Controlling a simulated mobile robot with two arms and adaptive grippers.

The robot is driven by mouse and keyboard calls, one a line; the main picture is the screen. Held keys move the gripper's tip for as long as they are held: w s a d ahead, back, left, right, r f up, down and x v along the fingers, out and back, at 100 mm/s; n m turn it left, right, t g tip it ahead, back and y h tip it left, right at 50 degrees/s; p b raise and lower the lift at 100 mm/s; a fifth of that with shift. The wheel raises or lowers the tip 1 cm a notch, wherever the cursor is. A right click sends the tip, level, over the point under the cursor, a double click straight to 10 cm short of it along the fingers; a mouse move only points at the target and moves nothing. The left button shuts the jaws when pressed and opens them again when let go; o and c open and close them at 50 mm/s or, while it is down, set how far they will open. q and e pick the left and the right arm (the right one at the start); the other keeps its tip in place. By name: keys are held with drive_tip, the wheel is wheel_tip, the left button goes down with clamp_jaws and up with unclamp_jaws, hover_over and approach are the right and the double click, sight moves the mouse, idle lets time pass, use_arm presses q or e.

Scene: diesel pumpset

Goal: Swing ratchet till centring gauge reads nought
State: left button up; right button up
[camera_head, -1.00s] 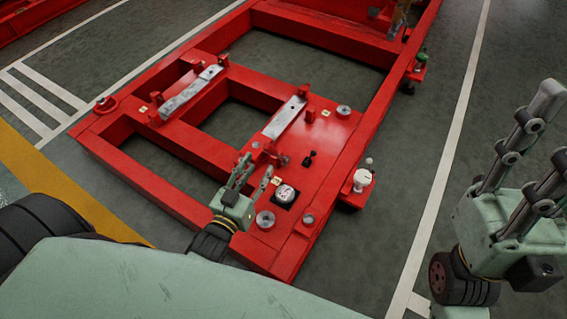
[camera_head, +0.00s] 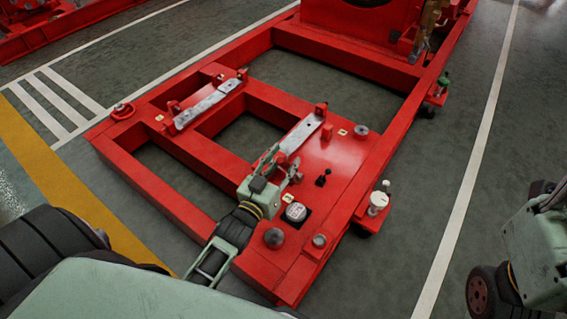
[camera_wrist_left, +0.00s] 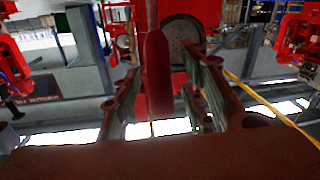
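A round white dial (camera_head: 296,212) on a black square sits on the red frame's near plate; it looks like the gauge, but its reading is too small to make out. My left gripper (camera_head: 281,166) is just beyond and left of the dial, low over the plate, with its fingers apart. In the left wrist view a red rounded bar (camera_wrist_left: 157,75), possibly the ratchet handle, stands between my left fingers, with gaps visible on both sides. The ratchet's base cannot be made out. My right gripper's body (camera_head: 540,250) is at the right edge; its fingertips are cut off.
The red frame (camera_head: 330,235) has open bays. Two grey bars (camera_head: 207,103) (camera_head: 302,133), a small black lever (camera_head: 322,179) and grey round caps (camera_head: 274,237) are on it. A white knob (camera_head: 378,201) stands at its right side.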

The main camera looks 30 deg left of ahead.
use_arm(q)
drive_tip(key=shift+c, duration=0.6)
clamp_jaws()
